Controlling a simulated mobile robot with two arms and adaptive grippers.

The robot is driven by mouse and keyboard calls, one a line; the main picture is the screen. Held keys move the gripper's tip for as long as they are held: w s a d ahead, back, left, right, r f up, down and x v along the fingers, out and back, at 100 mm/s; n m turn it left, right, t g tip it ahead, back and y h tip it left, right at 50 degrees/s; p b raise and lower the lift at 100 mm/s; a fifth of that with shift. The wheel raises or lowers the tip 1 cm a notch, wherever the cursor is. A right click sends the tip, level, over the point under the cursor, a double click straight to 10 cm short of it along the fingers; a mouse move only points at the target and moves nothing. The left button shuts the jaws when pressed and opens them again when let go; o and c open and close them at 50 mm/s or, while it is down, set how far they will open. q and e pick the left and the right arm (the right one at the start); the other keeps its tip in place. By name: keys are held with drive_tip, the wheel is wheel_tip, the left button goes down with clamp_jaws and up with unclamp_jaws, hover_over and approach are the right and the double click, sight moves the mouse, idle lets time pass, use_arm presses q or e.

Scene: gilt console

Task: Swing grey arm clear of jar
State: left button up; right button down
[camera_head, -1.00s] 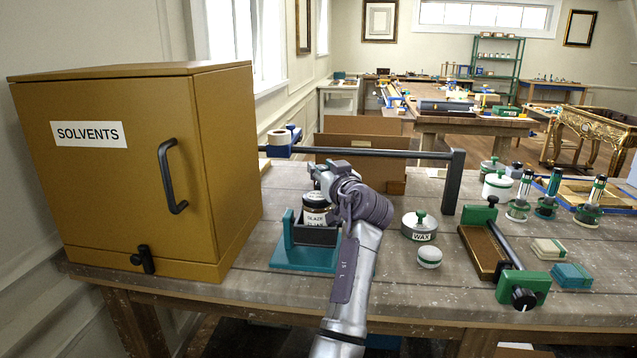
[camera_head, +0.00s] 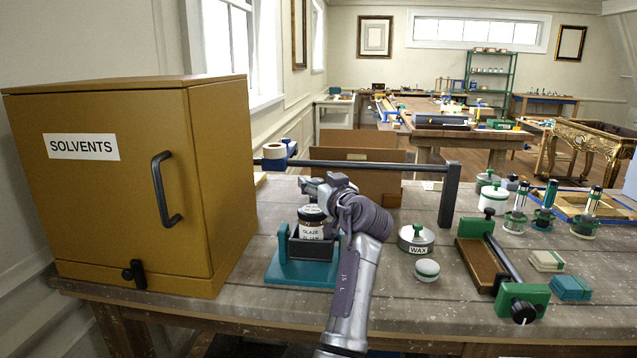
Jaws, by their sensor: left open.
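A dark grey bar-like arm (camera_head: 385,168) runs level from an upright post (camera_head: 449,193) on the right to the left, above and behind the jar. The jar (camera_head: 311,225), labelled GLAZE, has a dark lid and sits in a teal holder (camera_head: 290,272) on the bench. My left gripper (camera_head: 308,184) is open just above the jar's lid, in front of the grey arm. Its fingertips are small and overlap the arm and jar in the picture, so contact cannot be told. My right gripper is not in view.
A tan SOLVENTS cabinet (camera_head: 90,205) stands close on the left. A WAX tin (camera_head: 416,239), a small white pot (camera_head: 427,270) and a green-ended clamp (camera_head: 524,301) are on the right. A cardboard box (camera_head: 352,183) stands behind the grey arm.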

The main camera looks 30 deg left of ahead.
sight(318, 181)
use_arm(q)
wheel_tip(318, 181, up, 10)
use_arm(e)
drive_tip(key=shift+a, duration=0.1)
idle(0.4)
